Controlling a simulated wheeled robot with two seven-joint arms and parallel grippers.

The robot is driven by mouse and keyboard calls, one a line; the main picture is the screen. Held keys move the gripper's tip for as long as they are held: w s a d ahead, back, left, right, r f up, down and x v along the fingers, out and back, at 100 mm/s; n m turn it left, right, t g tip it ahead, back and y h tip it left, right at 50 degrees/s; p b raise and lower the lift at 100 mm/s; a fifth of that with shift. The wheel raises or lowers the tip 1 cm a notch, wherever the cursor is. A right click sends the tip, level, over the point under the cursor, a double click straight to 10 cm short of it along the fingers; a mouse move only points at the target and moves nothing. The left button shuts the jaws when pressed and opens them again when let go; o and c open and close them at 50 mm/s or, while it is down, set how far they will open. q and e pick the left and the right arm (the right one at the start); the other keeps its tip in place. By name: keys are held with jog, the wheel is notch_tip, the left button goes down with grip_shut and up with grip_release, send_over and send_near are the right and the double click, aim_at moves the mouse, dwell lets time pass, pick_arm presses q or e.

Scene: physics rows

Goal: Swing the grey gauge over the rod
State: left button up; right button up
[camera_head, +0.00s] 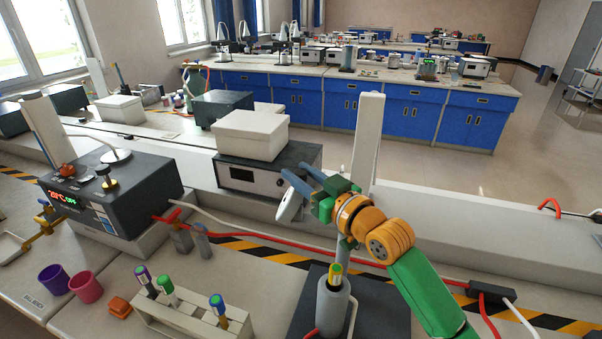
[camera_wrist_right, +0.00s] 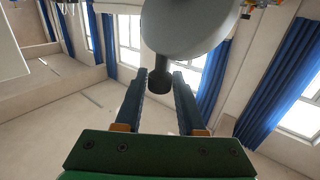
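The grey gauge (camera_head: 289,207) shows as a pale disc at the fingertips of my right gripper (camera_head: 306,179), in front of the dark box on the bench. In the right wrist view the gauge (camera_wrist_right: 190,25) is a large grey disc at the top. Its short dark knob (camera_wrist_right: 160,82) lies between the two blue fingers of my right gripper (camera_wrist_right: 160,90). I cannot tell whether they press on it. A grey upright post (camera_head: 343,252), possibly the rod, stands below my right wrist, partly hidden by it.
A grey cylinder (camera_head: 332,304) holding a yellow-green tube stands on a black base. A rack (camera_head: 180,316) with several tubes is left of it. A dark heater box (camera_head: 115,195) stands at left. A pale column (camera_head: 367,140) rises behind my gripper. A red cable crosses the bench.

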grip_shut()
dwell(1.1)
